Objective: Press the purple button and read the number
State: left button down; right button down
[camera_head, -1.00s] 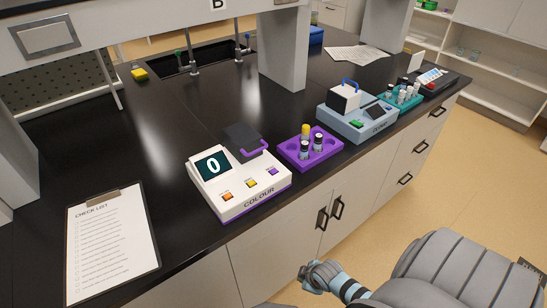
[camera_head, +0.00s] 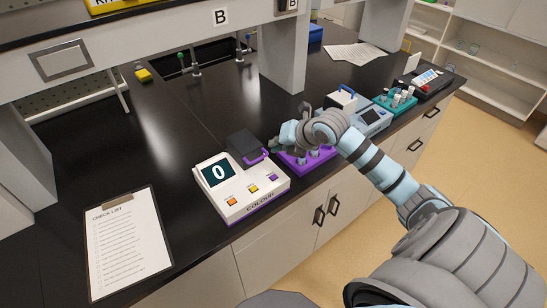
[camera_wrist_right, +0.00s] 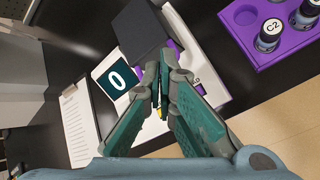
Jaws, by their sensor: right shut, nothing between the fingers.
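The white colour meter (camera_head: 236,199) stands on the black bench with a purple base, a dark lid and a screen (camera_head: 216,171) that reads 0. Orange, yellow and purple buttons sit along its front; the purple button (camera_head: 273,178) is the rightmost. My right gripper (camera_head: 275,146) is beside the meter's lid, over the bench in front of the purple rack. In the right wrist view its shut, empty fingertips (camera_wrist_right: 159,88) are in front of the meter (camera_wrist_right: 190,62) and hide its buttons in part. My left gripper is not in view.
The purple rack (camera_head: 291,161) with vials (camera_wrist_right: 267,37) stands right of the meter, partly behind my right gripper. A blue-grey device (camera_head: 372,120) and a teal rack (camera_head: 393,107) stand further right. A checklist clipboard (camera_head: 128,245) lies at left.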

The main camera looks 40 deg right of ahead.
jog(key=shift+f, duration=0.1)
jog(key=b, duration=0.7)
send_over(276, 175)
notch_tip(276, 175, down, 8)
jog(key=shift+f+b, duration=0.45)
dwell(0.8)
jog(key=shift+f, duration=0.35)
jog(key=shift+f+b, duration=0.35)
jog(key=shift+f, duration=0.05)
dwell(0.4)
jog(key=shift+r, duration=0.1)
jog(key=shift+r+p, duration=0.8)
